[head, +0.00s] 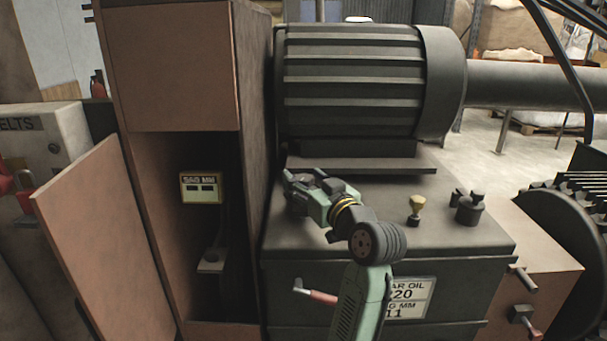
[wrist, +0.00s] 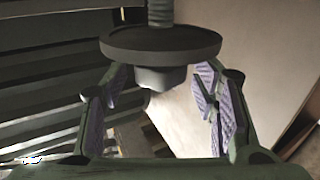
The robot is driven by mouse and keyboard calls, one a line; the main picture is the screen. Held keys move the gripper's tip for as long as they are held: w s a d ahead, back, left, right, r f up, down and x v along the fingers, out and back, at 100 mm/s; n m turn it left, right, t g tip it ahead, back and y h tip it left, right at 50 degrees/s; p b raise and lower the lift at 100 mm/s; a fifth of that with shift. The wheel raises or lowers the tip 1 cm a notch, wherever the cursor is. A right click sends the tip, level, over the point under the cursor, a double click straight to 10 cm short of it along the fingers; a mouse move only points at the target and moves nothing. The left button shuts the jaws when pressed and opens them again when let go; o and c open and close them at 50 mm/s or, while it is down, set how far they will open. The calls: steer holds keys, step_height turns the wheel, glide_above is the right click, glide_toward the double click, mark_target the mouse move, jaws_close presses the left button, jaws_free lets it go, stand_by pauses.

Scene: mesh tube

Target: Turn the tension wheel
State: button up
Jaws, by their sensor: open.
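In the wrist view, a dark round wheel (wrist: 160,45) sits at the end of a threaded rod, with a smaller hub (wrist: 160,78) on its near side. It looks like the tension wheel. My gripper (wrist: 162,105) is open, with one padded finger on the left and one on the right. The hub lies between the two fingers in the picture; I see no clear contact. In the head view my gripper (head: 304,186) is over the left part of the gearbox top, beside the brown cabinet. I cannot make out the wheel there.
The ribbed motor (head: 350,85) stands behind my gripper.

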steer(key=shift+w+a, duration=0.25)
steer(key=shift+w, duration=0.2)
steer(key=c, duration=1.2)
